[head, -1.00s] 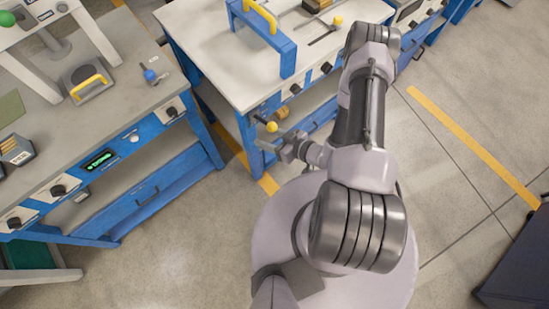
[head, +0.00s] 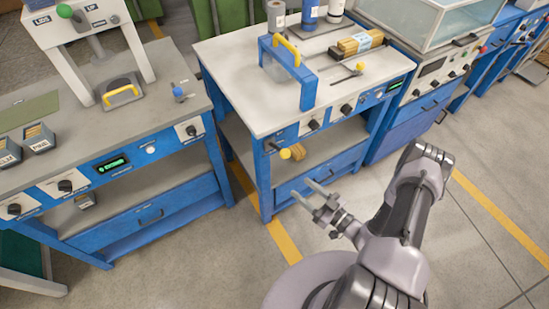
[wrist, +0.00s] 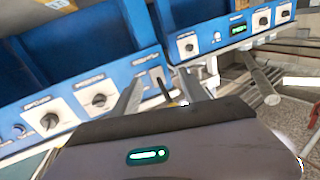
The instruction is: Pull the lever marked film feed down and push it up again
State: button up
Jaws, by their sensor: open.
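A lever with a yellow ball knob (head: 285,153) sticks out from the front left corner of the middle blue workbench (head: 262,122). Its marking is too small to read, so I cannot tell if it says film feed. My gripper (head: 302,189) is open and empty, in front of this bench, below and slightly right of the knob in the picture. In the wrist view, the two spread fingers (wrist: 196,88) reach toward a blue panel. A dark rod (wrist: 160,82) in front of a pale plate shows between them; its end is partly hidden by my gripper body.
A second yellow-knobbed lever (head: 360,67) sits on the bench top, near a blue frame with a yellow handle (head: 287,47). Dark rotary knobs (head: 346,109) line the bench front. Another workbench (head: 100,175) stands left. The floor in front is clear.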

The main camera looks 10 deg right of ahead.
jog(key=v, duration=0.5)
jog(key=w+a+r+n+g+y+p, duration=0.1)
jog(key=a+r+n+g, duration=0.25)
jog(key=r+n, duration=0.45)
jog(key=a+r+n+g+y, duration=0.1)
jog(key=a+r+n+g, duration=0.1)
jog(key=r+n+g, duration=0.6)
jog(key=w+a+r+n+g+y+p, duration=0.1)
jog(key=a+r+n+y, duration=0.3)
jog(key=n, duration=0.6)
jog(key=s+a+r+n+g+h, duration=0.1)
jog(key=s+a+r+n+h, duration=0.2)
jog(key=r+n, duration=0.5)
jog(key=s+a+r+n+h, duration=0.3)
jog(key=s+r+n+h, duration=0.2)
jog(key=n, duration=1)
notch_tip(320, 180, up, 3)
jog(key=shift+f+g+h, duration=0.1)
jog(key=shift+g+h, duration=0.25)
jog(key=shift+h, duration=0.85)
jog(key=shift+s, duration=0.1)
